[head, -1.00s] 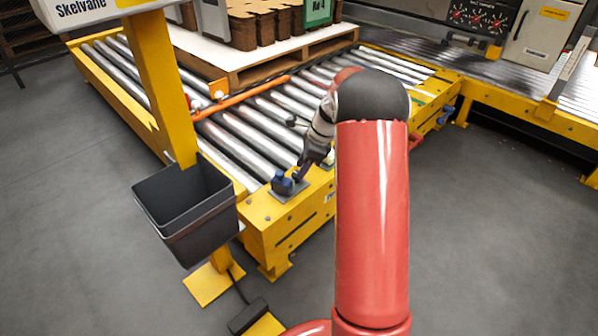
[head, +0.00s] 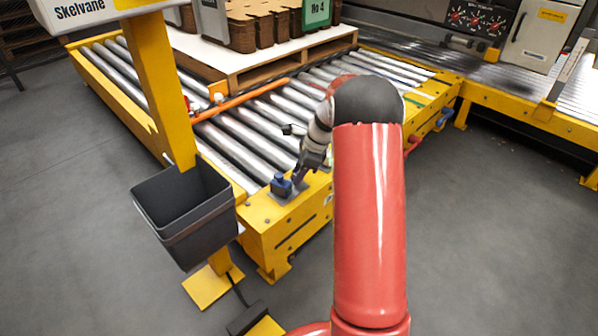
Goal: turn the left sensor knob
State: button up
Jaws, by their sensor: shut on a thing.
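The left sensor (head: 281,186) is a small dark-blue block on a grey plate at the near corner of the yellow roller conveyor. My gripper (head: 299,177) reaches down to it from the upper right and is shut, with its fingertips at the right side of the block. The fingertips are small and purplish here. The gripper appears shut on the sensor knob, but the fingers and the dark gripper body hide the knob, so its angle cannot be read.
A grey bin (head: 185,215) hangs on a yellow post left of the sensor. An orange bar (head: 240,101) crosses the rollers. A pallet (head: 262,65) with brown stacks stands behind. Blue (head: 446,117) and red (head: 413,143) parts stick out along the conveyor's right side. Floor at right is clear.

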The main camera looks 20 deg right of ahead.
jog(key=shift+r, duration=0.1)
jog(key=n+p, duration=0.2)
jog(key=n+g+p, duration=0.1)
jog(key=n+p, duration=0.1)
jog(key=shift+w+r+g, duration=0.1)
jog(key=shift+w+g, duration=0.05)
jog(key=shift+g, duration=0.15)
jog(key=n+g+p, duration=0.1)
jog(key=n, duration=0.1)
jog(key=n+g+p, duration=0.1)
jog(key=n+p, duration=0.1)
jog(key=n, duration=0.1)
jog(key=shift+w+n, duration=0.2)
jog(key=shift+n, duration=0.1)
jog(key=n+g+p, duration=0.1)
jog(key=n, duration=0.1)
jog(key=n+h, duration=0.1)
jog(key=n, duration=0.2)
jog(key=shift+w+a+g+p, duration=0.15)
jog(key=shift+g+p, duration=0.25)
jog(key=n+h, duration=0.1)
jog(key=n, duration=0.2)
jog(key=n+h, duration=0.1)
jog(key=n, duration=0.1)
jog(key=shift+a+n+g+h, duration=0.15)
jog(key=shift+n+g+h, duration=0.15)
jog(key=shift+n, duration=0.1)
jog(key=shift+w+f, duration=0.1)
jog(key=shift+f, duration=0.1)
jog(key=o, duration=0.7)
